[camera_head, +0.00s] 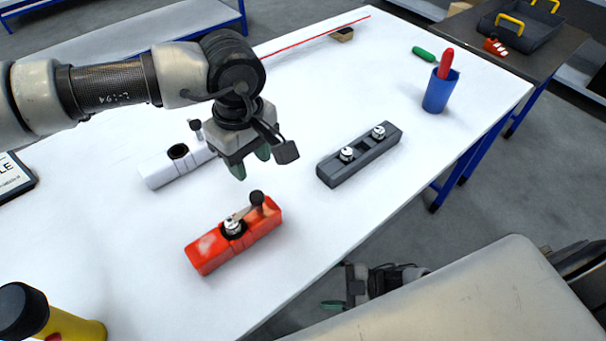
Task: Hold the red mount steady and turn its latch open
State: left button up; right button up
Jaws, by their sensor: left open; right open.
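The red mount (207,252) lies on the white table, a block set at a slant. A silver nosecone-like part (233,226) sits in its round socket. Its latch (257,199) is a lever with a dark knob, running from beside the silver part to the mount's upper right end. My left gripper (250,166) is open, pointing down with green fingertips, above and behind the red mount and apart from it. My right gripper (335,304) is low, off the table's front edge, partly hidden by a pale surface in front. It is open, and no object shows in it.
A white mount (160,172) lies behind my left gripper, partly hidden. A dark grey block (340,174) with two silver parts is to the right.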

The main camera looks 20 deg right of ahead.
jog(key=s+d+r+n+g+y, duration=0.25)
jog(key=s+d+r+g, duration=0.2)
jog(key=r, duration=0.25)
jog(key=s+d+r+n+g+y, duration=0.25)
jog(key=s+d+r, duration=0.2)
jog(key=r, duration=0.25)
jog(key=w+d+r+m+t+h, duration=0.2)
jog(key=w+d+r+m+t, duration=0.15)
jog(key=w+d+r, duration=0.4)
jog(key=w+d+r+m+t+h, duration=0.25)
jog(key=w+d+r+t, duration=0.2)
jog(key=w+d, duration=0.45)
jog(key=w+r+n, duration=0.1)
jog(key=w, duration=0.1)
jog(key=m+g+h, duration=0.3)
jog(key=m+g, duration=0.8)
jog(key=m, duration=2.5)
send_near(276, 203)
jog(key=shift+w+a+f+y, duration=0.25)
jog(key=shift+a+f, duration=0.25)
jog(key=shift+f, duration=0.2)
jog(key=shift+s+a+f+n+g, duration=0.1)
jog(key=shift+a+f+n+g, duration=0.3)
jog(key=shift+n, duration=0.8)
jog(key=x, duration=1)
jog(key=shift+a+f, duration=0.3)
